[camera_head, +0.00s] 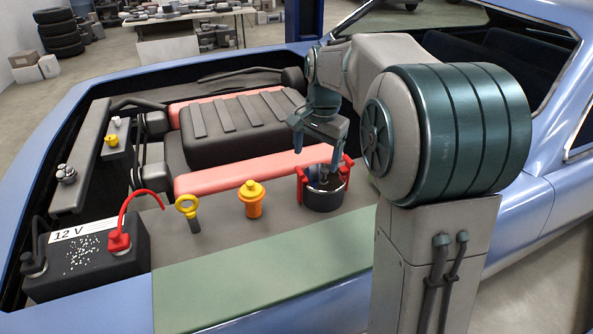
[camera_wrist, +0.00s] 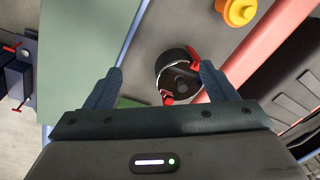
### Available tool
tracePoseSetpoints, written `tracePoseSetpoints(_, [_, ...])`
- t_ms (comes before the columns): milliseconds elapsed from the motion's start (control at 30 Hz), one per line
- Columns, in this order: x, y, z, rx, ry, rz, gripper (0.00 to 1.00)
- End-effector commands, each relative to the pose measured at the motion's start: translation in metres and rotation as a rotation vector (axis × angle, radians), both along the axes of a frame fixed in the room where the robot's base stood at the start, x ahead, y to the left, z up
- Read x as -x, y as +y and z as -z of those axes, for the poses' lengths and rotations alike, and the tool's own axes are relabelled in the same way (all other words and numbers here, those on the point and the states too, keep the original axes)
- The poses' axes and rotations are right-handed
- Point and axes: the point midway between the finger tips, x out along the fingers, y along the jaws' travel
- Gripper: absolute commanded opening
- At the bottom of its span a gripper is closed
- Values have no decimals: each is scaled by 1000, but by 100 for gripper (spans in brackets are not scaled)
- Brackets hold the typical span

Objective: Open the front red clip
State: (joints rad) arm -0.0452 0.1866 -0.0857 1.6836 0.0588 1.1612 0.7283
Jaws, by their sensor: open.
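A dark round canister (camera_head: 325,199) stands upright on the engine bay's grey deck, with a red clip (camera_head: 303,180) on its left side and another red clip (camera_head: 347,172) on its right side. In the wrist view the canister (camera_wrist: 172,66) lies between and beyond my fingers; one red clip (camera_wrist: 194,55) is at its upper right, near the right fingertip, and one (camera_wrist: 167,97) at its lower edge. I cannot tell which clip is the front one. My gripper (camera_head: 318,150) is open, points down above the canister, and holds nothing. Contact with the clips is unclear.
An orange cap (camera_head: 252,199) and a yellow ring-handled dipstick (camera_head: 188,208) stand left of the canister. A 12 V battery (camera_head: 85,262) with a red cable is further left. A red bar (camera_head: 235,176) runs behind. The green mat (camera_head: 265,270) in front is bare.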

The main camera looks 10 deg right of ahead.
Motion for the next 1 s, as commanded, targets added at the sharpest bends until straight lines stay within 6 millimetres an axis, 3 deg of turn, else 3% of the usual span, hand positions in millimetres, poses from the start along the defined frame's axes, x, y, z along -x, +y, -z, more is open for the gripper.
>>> tracePoseSetpoints(100, [-41,-1,8,-8,31,123,78])
tracePoseSetpoints(300, [-101,-1,30,-13,74,328,78])
tracePoseSetpoints(500, [-143,2,55,-6,104,492,78])
tracePoseSetpoints(700, [-161,5,70,-1,118,574,78])
tracePoseSetpoints(867, [-164,5,81,0,122,589,78])
tracePoseSetpoints(1000, [-163,5,103,0,124,589,78])
